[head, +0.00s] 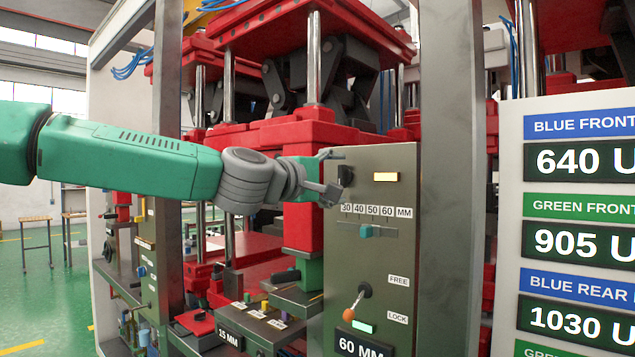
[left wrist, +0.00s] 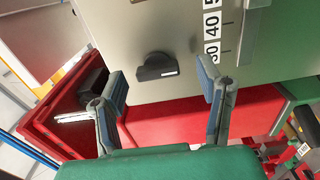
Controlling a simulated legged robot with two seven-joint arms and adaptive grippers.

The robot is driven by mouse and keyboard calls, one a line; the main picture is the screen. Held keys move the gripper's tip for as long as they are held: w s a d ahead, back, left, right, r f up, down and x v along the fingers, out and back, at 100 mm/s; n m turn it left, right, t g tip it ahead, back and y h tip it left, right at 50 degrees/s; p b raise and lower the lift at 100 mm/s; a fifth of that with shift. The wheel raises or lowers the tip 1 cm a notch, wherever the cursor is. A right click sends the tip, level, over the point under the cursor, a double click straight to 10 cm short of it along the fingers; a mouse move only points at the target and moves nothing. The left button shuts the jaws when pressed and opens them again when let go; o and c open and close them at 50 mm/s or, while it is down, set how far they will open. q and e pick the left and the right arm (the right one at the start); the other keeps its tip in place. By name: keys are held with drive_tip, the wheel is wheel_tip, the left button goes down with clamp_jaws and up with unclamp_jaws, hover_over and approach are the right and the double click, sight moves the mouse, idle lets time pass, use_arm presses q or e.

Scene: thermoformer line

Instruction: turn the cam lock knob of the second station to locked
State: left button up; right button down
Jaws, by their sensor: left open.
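A black knob (head: 346,175) sits at the upper left of the grey station panel (head: 375,265). In the left wrist view this knob (left wrist: 157,67) is a dark half-round shape with a small white mark, in front of the opening between my fingers. My left gripper (head: 333,176) is open and empty at the knob, one finger above and one below it in the head view; I see no contact. In the left wrist view the open fingers (left wrist: 163,80) stand either side of it. No lettering shows beside the knob. My right gripper is out of view.
Lower on the panel are a slider (head: 372,231) under a millimetre scale and an orange-tipped lever (head: 355,303) between FREE and LOCK labels. A steel post (head: 447,150) stands right of the panel. Red press frames (head: 290,130) stand close behind my left arm.

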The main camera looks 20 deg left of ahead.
use_arm(q)
drive_tip(key=v, duration=1)
drive_tip(key=shift+s+a, duration=0.25)
drive_tip(key=shift+d, duration=0.1)
drive_tip(key=s+d+f+m+g+y+b, duration=0.1)
drive_tip(key=s+f+m+g+y+b, duration=0.2)
drive_tip(key=f, duration=1.9)
drive_tip(key=s+d+f+m+g+b, duration=0.1)
drive_tip(key=d+f+m+g+b, duration=0.3)
drive_tip(key=f, duration=1.8)
drive_tip(key=s+a+f+m+g+y+b, duration=0.1)
drive_tip(key=s+a+f+m+g, duration=0.1)
drive_tip(key=s+f, duration=0.8)
drive_tip(key=s+a+f+m+g+y+b, duration=0.1)
drive_tip(key=s+a+f+m+g, duration=0.2)
drive_tip(key=s+f, duration=0.8)
drive_tip(key=s+a+f+m+g+y+b, duration=0.1)
drive_tip(key=s+a+f+g, duration=0.3)
drive_tip(key=s+f, duration=0.6)
drive_tip(key=shift+s+a+f+m, duration=0.25)
drive_tip(key=shift+s+f+m, duration=0.1)
drive_tip(key=shift+m, duration=0.45)
